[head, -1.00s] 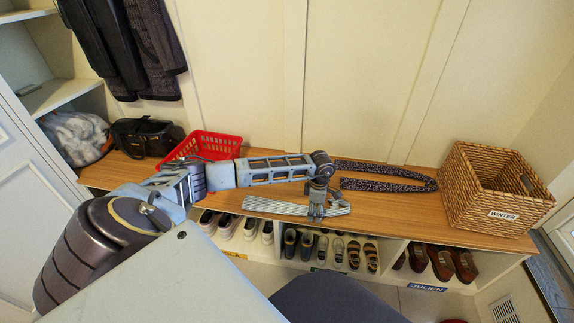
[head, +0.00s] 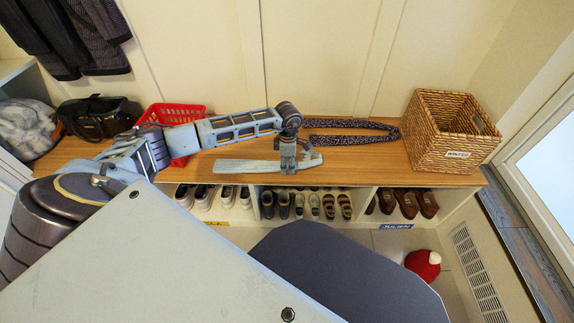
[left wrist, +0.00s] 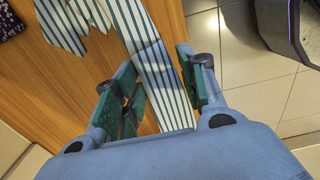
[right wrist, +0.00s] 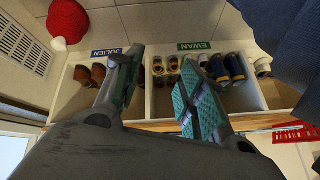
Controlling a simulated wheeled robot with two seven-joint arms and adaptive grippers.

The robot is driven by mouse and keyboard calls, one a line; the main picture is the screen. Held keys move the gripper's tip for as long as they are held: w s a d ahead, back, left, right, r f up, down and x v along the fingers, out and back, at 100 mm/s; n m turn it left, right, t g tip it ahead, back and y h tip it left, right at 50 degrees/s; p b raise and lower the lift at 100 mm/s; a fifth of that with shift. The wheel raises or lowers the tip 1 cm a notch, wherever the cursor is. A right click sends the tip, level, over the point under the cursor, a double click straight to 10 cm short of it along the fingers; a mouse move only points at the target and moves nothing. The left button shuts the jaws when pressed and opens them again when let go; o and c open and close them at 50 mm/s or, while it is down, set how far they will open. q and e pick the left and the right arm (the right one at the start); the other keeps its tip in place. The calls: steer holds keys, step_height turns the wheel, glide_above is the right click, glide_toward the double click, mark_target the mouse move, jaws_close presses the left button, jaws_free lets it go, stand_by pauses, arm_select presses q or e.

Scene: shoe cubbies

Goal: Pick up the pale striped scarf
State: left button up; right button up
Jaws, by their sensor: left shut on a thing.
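The pale scarf with blue-grey stripes (head: 240,166) lies along the front of the wooden bench top in the head view. It also shows in the left wrist view (left wrist: 152,62), running between the fingers, with a folded part at upper left. My left gripper (head: 290,170) points down at the bench and is shut on the scarf near its right end. In the left wrist view its green-padded fingers (left wrist: 158,80) stand on both sides of the cloth. My right gripper (right wrist: 162,72) shows only in its own wrist view, with fingers apart and nothing between them.
A dark patterned scarf (head: 350,139) lies looped behind. A wicker basket (head: 424,148) labelled WINTER stands at the right, a red basket (head: 179,112) and dark bag (head: 97,119) at the left. Shoes fill the cubbies below. A red hat (head: 424,262) lies on the floor.

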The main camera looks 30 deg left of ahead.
arm_select(q)
step_height(320, 180, up, 7)
steer(key=shift+f+p, duration=0.1)
steer(key=shift+p, duration=0.85)
arm_select(e)
steer(key=shift+g+h, duration=0.3)
steer(key=shift+g, duration=0.2)
steer(key=v, duration=0.2)
steer(key=w+v, duration=0.1)
steer(key=v, duration=0.1)
steer(key=shift+s+d+r, duration=0.15)
steer(key=shift+d+r, duration=0.1)
steer(key=shift+r, duration=0.1)
